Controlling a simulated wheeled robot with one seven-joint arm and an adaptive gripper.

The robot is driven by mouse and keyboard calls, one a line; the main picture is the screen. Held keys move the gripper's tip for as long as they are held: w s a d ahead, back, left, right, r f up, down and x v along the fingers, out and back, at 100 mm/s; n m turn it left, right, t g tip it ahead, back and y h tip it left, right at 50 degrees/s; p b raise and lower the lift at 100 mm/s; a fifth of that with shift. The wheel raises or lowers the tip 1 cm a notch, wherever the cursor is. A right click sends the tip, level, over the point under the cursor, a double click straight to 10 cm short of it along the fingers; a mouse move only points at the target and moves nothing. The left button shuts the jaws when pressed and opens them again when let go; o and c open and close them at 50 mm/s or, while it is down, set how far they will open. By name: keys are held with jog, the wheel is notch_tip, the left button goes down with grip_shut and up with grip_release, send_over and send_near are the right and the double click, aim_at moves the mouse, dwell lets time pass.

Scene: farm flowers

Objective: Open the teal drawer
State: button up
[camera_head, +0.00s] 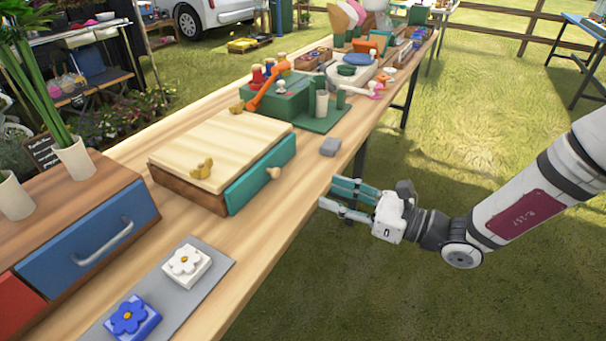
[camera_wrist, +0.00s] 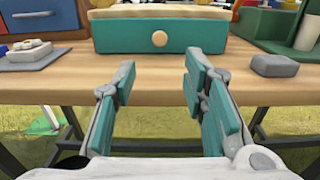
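The teal drawer (camera_head: 262,174) is the front of a low wooden box with a pale top (camera_head: 222,148) on the table. It looks shut, flush with the box. Its round wooden knob (camera_head: 274,173) sits mid-front; the knob also shows in the wrist view (camera_wrist: 159,39), with the teal drawer front (camera_wrist: 200,36) facing me. My gripper (camera_head: 345,199) is off the table's front edge, to the right of the drawer and apart from it. In the wrist view my gripper (camera_wrist: 155,85) has its teal-padded fingers spread and nothing between them, below the knob.
A grey block (camera_head: 330,147) lies near the table edge, right of the drawer. A blue drawer (camera_head: 90,240) with a metal handle and a grey mat (camera_head: 213,263) with flower blocks are at left. Green boxes (camera_head: 285,98) stand behind. The table edge (camera_wrist: 140,97) is before my fingers.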

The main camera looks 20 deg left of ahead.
aim_at(278, 173)
jog(key=a, duration=0.4)
jog(key=a+b, duration=0.1)
jog(key=a, duration=0.4)
jog(key=w+a+b, duration=0.1)
jog(key=a, duration=0.3)
jog(key=shift+a, duration=0.3)
grip_shut()
